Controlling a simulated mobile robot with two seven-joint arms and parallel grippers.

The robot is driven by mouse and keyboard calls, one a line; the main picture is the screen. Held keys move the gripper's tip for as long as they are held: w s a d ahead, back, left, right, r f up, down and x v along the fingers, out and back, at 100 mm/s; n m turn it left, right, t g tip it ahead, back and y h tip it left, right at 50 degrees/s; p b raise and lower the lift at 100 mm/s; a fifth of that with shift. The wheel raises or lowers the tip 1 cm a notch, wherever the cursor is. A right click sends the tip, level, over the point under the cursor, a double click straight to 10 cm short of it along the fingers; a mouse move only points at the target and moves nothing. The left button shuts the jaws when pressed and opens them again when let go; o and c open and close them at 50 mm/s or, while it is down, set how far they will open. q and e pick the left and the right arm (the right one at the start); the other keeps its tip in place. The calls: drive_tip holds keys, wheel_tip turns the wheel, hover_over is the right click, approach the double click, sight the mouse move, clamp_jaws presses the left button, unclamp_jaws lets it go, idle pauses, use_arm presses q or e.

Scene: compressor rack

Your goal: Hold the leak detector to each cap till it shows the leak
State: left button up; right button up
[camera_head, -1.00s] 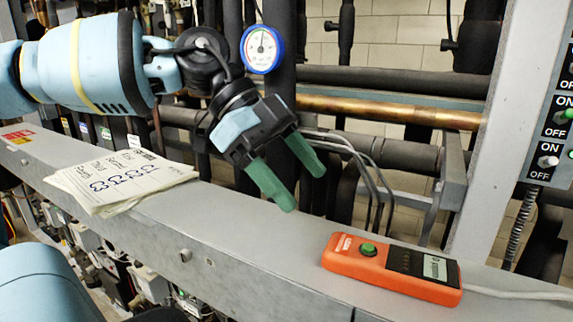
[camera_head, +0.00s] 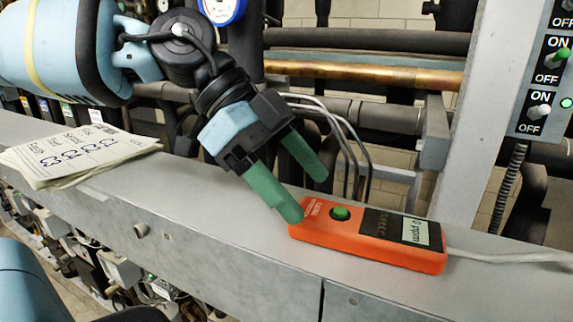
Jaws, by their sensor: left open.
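The orange leak detector (camera_head: 345,243) lies flat on the grey beam, with a green button on top and a small screen that seems to read 0 ppm. A pale cable runs from its right end. My left gripper (camera_head: 308,198) is open, with green fingers pointing down and right, at the detector's left end. One fingertip overlaps the detector's corner in the picture; I cannot tell whether it touches. Nothing is between the fingers. My right gripper is not in view. I cannot make out any caps for certain among the pipes.
A pad of handwritten paper (camera_head: 78,152) lies on the grey beam (camera_head: 200,215) at left. Behind the beam run dark pipes and a copper pipe (camera_head: 370,75). A switch panel (camera_head: 545,90) stands at the right. A blue-rimmed gauge (camera_head: 222,8) is at the top.

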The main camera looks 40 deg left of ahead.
sight(327, 212)
use_arm(q)
drive_tip(key=b+x, duration=0.1)
drive_tip(key=x, duration=0.2)
drive_tip(key=shift+w+d+f, duration=0.1)
drive_tip(key=shift+f, duration=0.2)
drive_tip(key=shift+w+d+f+b, duration=0.1)
drive_tip(key=shift+d+f+b, duration=0.2)
drive_tip(key=shift+d+b, duration=0.15)
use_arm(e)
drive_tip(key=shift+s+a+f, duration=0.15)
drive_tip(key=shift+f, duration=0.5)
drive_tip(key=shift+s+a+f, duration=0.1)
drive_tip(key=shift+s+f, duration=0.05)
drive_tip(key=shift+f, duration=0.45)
